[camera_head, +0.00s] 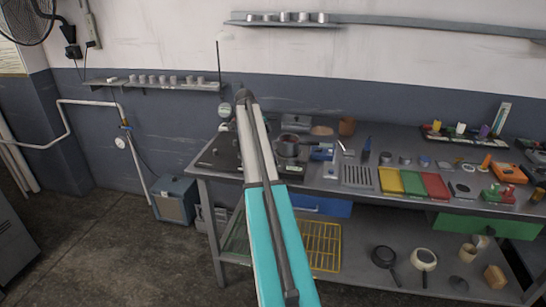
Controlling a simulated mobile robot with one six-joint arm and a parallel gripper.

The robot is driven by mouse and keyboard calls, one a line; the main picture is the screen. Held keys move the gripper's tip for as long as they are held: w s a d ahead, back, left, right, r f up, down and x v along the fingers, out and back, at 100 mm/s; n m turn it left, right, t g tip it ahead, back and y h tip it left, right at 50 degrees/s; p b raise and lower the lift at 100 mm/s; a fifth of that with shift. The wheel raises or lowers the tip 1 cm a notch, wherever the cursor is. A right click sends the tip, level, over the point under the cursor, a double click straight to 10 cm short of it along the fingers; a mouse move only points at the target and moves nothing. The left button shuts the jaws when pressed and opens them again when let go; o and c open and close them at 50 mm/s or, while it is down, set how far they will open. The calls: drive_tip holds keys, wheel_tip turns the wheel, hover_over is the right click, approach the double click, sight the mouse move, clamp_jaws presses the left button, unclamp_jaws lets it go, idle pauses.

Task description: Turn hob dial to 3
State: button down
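A dark flat unit that looks like the hob (222,153) sits at the left end of the metal workbench, partly hidden behind my arm. A dark pot (290,146) stands on a small grey appliance just right of my arm. I cannot make out a dial or any number marks at this size. My arm, turquoise and white, rises from the bottom middle across the left part of the bench. My gripper cannot be made out; the arm's far part is hidden or out of sight.
The workbench (440,200) carries yellow, green and red trays, several tools and small parts on its right side. Its lower shelf holds a yellow rack (322,246) and two pans. A blue-grey box (175,200) stands on the floor at left. Floor at front left is clear.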

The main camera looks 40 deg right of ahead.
drive_tip(key=shift+w, duration=0.25)
drive_tip(key=c, duration=1.9)
unclamp_jaws()
drive_tip(key=shift+o, duration=0.2)
drive_tip(key=shift+s, duration=0.1)
drive_tip(key=shift+r, duration=0.1)
drive_tip(key=p+v, duration=0.3)
drive_tip(key=v, duration=1)
drive_tip(key=shift+w+r+p, duration=0.2)
drive_tip(key=shift+p, duration=0.2)
